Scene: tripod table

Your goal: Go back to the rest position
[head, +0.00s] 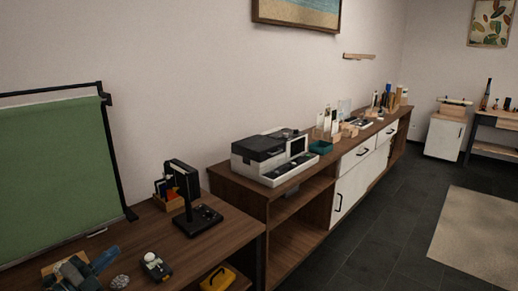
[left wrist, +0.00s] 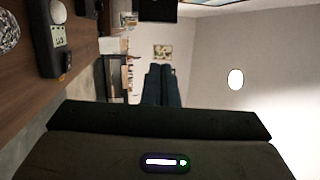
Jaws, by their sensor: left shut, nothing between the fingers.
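My left gripper (head: 106,258) shows at the lower left of the head view, over the near wooden table (head: 150,228). Its dark blue fingers point toward the right and away. In the left wrist view the fingers (left wrist: 160,72) are together with nothing between them. A small dark meter with a white dome (head: 155,265) lies to the right of the gripper, apart from it; it also shows at the upper left of the left wrist view (left wrist: 58,45). A clear faceted lump (head: 120,281) lies between them. My right gripper is in neither view.
A black lamp-like stand (head: 187,200) and a small wooden holder (head: 170,199) stand on the table. A green screen (head: 50,170) rises at the left. A long sideboard (head: 245,198) with a printer-like machine (head: 268,158) runs along the wall.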

